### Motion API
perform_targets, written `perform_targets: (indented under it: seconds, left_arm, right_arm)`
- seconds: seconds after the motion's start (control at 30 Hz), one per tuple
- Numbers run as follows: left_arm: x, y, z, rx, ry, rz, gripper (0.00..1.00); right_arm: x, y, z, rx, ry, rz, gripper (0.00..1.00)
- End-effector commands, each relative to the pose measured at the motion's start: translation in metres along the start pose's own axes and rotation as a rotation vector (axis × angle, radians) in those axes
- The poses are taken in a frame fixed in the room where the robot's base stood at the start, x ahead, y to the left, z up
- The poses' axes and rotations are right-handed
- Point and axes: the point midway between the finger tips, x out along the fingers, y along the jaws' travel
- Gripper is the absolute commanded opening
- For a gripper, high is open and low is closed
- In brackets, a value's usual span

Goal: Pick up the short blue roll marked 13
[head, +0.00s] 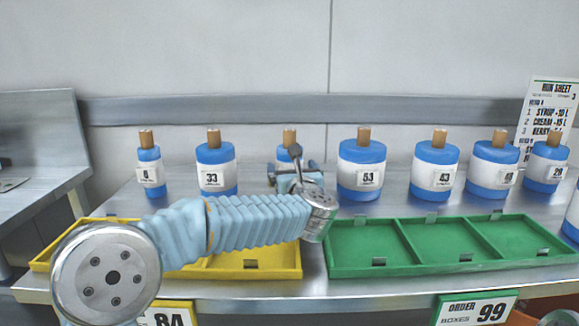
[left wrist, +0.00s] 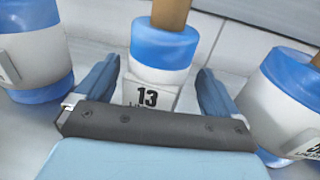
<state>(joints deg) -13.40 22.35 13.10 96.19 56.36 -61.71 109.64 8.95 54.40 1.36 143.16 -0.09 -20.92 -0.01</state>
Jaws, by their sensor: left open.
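The short blue roll marked 13 (left wrist: 163,57) stands upright in the left wrist view, with a blue top, a white label band and a brown core. My left gripper (left wrist: 158,88) is open, with one blue finger on each side of the roll; I cannot tell whether they touch it. In the head view the roll's top and brown core (head: 289,139) show behind my left gripper (head: 298,178), which hides its label and lower part. My right gripper is not in view.
Other blue-and-white rolls stand in the row: roll 33 (head: 214,155) to the left and roll 53 (head: 361,150) to the right. In front lie a yellow tray (head: 285,262) and a green divided tray (head: 365,262). A run sheet (head: 553,92) stands at the right.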

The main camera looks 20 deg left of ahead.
Motion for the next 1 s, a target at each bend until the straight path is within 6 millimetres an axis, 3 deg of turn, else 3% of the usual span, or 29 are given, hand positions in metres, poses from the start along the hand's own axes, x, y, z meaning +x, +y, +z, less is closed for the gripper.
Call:
perform_targets:
  seconds: [0.2,0.5,0.9,1.0]
  left_arm:
    - [0.035,0.002,0.001,0.0,0.0,0.001,0.96]
    - [0.042,0.003,-0.001,-0.001,0.0,0.001,0.96]
    - [0.041,0.003,-0.001,-0.001,0.0,0.0,0.36]
    - [0.041,0.003,0.0,-0.001,-0.002,0.0,0.27]
  right_arm:
    - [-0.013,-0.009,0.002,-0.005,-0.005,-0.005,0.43]
    - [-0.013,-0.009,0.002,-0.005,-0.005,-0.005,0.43]
    - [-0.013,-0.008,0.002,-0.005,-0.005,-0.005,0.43]
    - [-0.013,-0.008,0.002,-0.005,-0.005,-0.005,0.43]
